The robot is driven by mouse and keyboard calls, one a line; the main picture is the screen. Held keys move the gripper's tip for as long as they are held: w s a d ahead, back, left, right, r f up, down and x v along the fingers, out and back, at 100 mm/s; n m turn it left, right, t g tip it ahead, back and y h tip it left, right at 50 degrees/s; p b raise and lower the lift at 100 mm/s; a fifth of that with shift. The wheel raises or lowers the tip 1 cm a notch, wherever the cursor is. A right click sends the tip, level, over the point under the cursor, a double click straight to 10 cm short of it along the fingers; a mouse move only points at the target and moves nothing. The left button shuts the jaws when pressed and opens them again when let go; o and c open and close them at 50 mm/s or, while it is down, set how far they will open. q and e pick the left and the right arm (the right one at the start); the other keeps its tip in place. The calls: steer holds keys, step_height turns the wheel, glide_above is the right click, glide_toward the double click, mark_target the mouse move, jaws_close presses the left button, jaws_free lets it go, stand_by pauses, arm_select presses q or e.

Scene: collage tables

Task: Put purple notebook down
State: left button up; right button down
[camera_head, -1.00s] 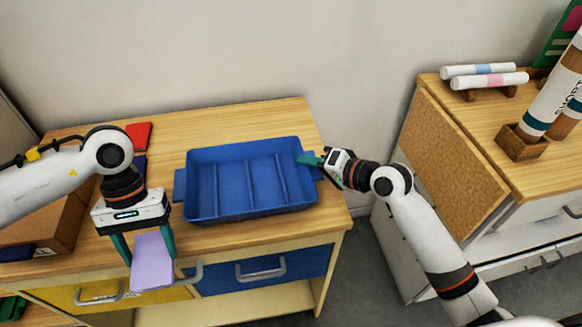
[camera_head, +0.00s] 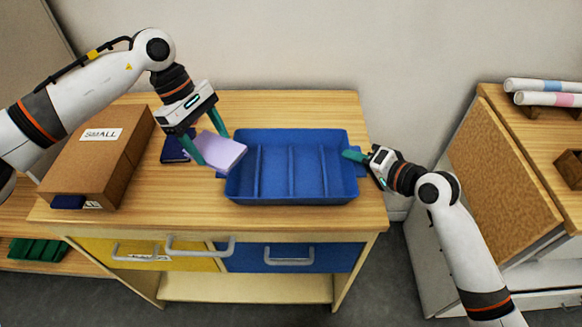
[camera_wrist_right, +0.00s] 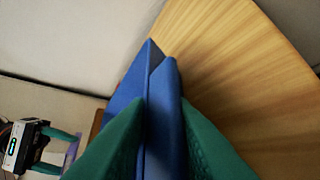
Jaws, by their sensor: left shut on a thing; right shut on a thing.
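My left gripper (camera_head: 209,149) is shut on the purple notebook (camera_head: 223,152) and holds it tilted beside the left end of the blue tray (camera_head: 338,197). The notebook's right edge overlaps the tray's left end in the head view; I cannot tell whether they touch. My right gripper (camera_head: 349,155) is shut on the tray's right end. In the right wrist view, its green fingers (camera_wrist_right: 148,130) close around the tray's blue edge (camera_wrist_right: 163,105). The tray has several compartments, and they look empty.
A dark blue notebook (camera_head: 176,149) lies on the wooden table (camera_head: 290,107), behind the left gripper. A cardboard box labelled SMALL (camera_head: 88,160) stands at the left. Bare tabletop shows in front of the tray. A second cabinet (camera_head: 505,155) stands at the right.

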arm_select(q)
steer(key=w+d+r+n+t, duration=0.1)
steer(key=d+r+n, duration=0.15)
steer(key=d, duration=0.35)
steer(key=d+r+n+t, duration=0.1)
steer(key=d+n, duration=0.2)
steer(key=d, duration=0.3)
glide_above(283, 174)
steer(key=a, duration=0.2)
steer(key=shift+h, duration=0.3)
step_height(283, 174, down, 10)
steer(key=shift+a+r, duration=0.15)
steer(key=shift+r, duration=0.05)
steer(key=shift+f, duration=0.15)
steer(key=shift+f, duration=0.4)
steer(key=o, duration=1)
steer(key=shift+r, duration=0.15)
